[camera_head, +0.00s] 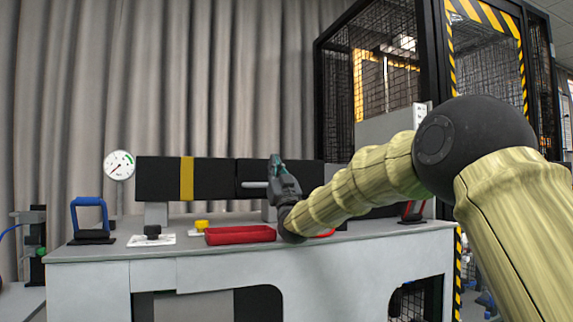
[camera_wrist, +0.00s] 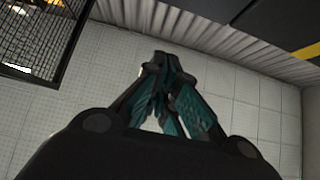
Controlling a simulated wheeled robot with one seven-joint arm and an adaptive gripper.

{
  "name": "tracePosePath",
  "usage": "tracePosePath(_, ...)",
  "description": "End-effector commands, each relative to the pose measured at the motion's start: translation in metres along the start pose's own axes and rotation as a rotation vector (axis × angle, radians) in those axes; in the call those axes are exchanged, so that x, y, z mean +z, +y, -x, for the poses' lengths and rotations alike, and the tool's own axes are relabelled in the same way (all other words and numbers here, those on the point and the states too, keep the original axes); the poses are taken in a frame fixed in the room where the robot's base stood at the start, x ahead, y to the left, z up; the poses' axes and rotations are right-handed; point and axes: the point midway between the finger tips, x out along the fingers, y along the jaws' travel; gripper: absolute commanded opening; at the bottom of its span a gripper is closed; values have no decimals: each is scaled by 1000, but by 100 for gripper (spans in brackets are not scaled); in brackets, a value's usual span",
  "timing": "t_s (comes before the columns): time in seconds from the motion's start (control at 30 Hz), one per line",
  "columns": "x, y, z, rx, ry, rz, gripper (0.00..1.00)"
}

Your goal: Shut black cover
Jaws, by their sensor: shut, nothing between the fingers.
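A long black housing (camera_head: 155,179) with a yellow band lies along the back of the bench. To its right, past a thin seam, is a black section (camera_head: 303,173) with a pale bar handle (camera_head: 254,184), which looks like the black cover. I cannot tell whether it stands open or shut. My gripper (camera_head: 275,159) is in front of this section, just right of the handle, fingers pointing up, and hides part of it. In the wrist view my gripper (camera_wrist: 160,60) has its fingers together and empty. A black surface with a yellow band (camera_wrist: 308,50) shows at that view's upper right.
On the bench (camera_head: 90,253) are a red tray (camera_head: 240,235), a blue handle (camera_head: 89,213), a black knob (camera_head: 152,231) and a yellow knob (camera_head: 201,225). A round gauge (camera_head: 119,165) is at the left. A black mesh cage (camera_head: 390,80) stands behind on the right.

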Motion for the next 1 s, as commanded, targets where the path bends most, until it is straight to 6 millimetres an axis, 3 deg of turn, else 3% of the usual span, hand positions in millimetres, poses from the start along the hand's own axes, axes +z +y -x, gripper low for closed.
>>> tracePosePath(0.6,-69,0,68,0,-1,-1,0)
tracePosePath(1.0,-82,-1,82,0,0,-1,0)
